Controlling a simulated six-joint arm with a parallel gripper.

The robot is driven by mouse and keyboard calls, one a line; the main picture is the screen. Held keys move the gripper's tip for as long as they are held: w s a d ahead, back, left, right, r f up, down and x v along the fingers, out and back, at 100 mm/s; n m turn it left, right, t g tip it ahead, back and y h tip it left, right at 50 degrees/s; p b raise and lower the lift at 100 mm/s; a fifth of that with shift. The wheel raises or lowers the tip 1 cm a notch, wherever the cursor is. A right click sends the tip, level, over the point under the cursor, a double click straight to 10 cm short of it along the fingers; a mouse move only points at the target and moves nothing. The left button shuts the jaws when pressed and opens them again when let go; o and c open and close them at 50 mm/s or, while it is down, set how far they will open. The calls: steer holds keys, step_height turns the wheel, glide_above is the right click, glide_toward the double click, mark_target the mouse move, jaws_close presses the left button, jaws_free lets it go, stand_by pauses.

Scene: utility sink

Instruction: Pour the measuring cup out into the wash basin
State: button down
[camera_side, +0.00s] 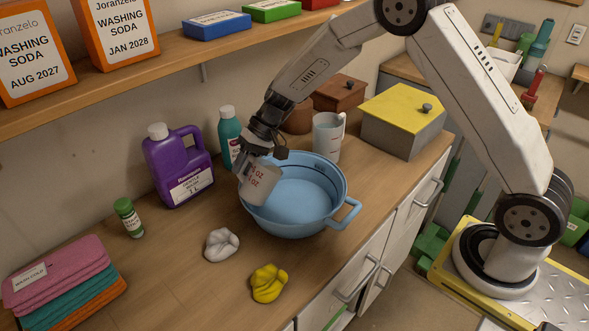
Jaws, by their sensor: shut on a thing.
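The wash basin (303,230) is a round blue tub with a handle at its right, standing on the wooden counter. My gripper (257,158) is over the basin's left side, pointing down, and is shut on the measuring cup. The measuring cup (260,184) is pale and translucent with red "OZ" marks. It is tilted, and its lower part overlaps the basin's left rim in the picture. The basin's inside looks light blue; I cannot tell whether it or the cup holds liquid.
A purple jug (180,172) and a teal bottle (229,140) stand behind left. A white pitcher (327,138) and a yellow-lidded box (402,120) stand behind right. A white cloth (221,245) and a yellow cloth (268,283) lie in front.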

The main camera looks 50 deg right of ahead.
steer(key=shift+d+f+y, duration=0.15)
steer(key=shift+f+y, duration=0.15)
steer(key=shift+y, duration=0.5)
stand_by(0.4)
steer(key=shift+r+t+y, duration=0.2)
steer(key=shift+r+y, duration=0.2)
steer(key=shift+y, duration=0.45)
steer(key=shift+r+t+y, duration=0.2)
steer(key=shift+r+y, duration=0.2)
steer(key=shift+y, duration=0.45)
stand_by(1.0)
steer(key=shift+s+d+f+y, duration=0.15)
steer(key=shift+f+y, duration=0.2)
steer(key=shift+y, duration=0.55)
stand_by(0.4)
steer(key=shift+d+r+t+y, duration=0.15)
steer(key=shift+d+r+y, duration=0.05)
steer(key=shift+d+y, duration=0.3)
steer(key=shift+d+r+t+y, duration=0.15)
steer(key=shift+d+y, duration=0.25)
steer(key=shift+d, duration=0.05)
stand_by(0.5)
steer(key=shift+s+d+r+y, duration=0.1)
steer(key=shift+d+r+y, duration=0.2)
steer(key=shift+y, duration=0.5)
stand_by(0.5)
